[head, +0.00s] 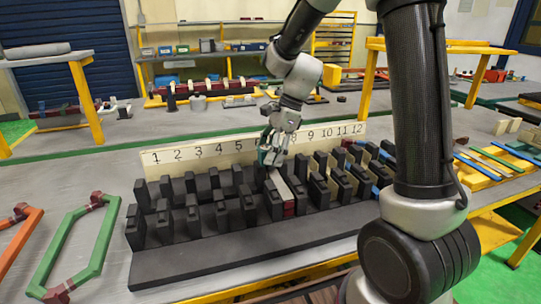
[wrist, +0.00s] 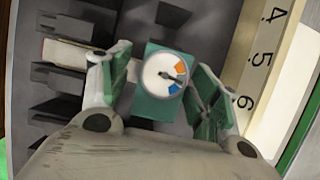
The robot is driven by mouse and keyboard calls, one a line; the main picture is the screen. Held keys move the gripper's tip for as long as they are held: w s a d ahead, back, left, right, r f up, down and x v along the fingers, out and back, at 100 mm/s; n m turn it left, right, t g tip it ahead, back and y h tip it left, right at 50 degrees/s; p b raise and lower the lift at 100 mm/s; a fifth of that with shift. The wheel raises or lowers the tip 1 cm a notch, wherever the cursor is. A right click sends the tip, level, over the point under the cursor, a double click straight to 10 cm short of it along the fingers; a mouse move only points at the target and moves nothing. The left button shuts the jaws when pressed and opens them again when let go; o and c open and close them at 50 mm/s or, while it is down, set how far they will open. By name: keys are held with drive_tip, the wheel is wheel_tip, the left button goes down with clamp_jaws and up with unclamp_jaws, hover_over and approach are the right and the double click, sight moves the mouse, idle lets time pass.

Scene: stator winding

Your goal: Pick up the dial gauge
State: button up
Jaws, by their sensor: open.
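The dial gauge shows in the wrist view as a teal block with a round white dial (wrist: 162,74) marked orange and blue. It lies between the two fingers of my gripper (wrist: 165,85), with a gap visible on the right side; the left finger is very close to it. My gripper is open. In the head view my gripper (head: 272,155) is low over the black slotted fixture (head: 200,262), near its back row and the number strip. The gauge is mostly hidden there behind the fingers.
A numbered strip (head: 170,157) stands along the fixture's back edge. A pale bar with a dark red end (head: 288,209) lies in a slot just in front of my gripper. Black posts rise closely on both sides. A green frame (head: 103,237) lies at left.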

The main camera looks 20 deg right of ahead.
sight(270, 147)
drive_tip(key=c, duration=1.1)
wheel_tip(270, 147, up, 15)
drive_tip(key=shift+r, duration=0.1)
idle(0.3)
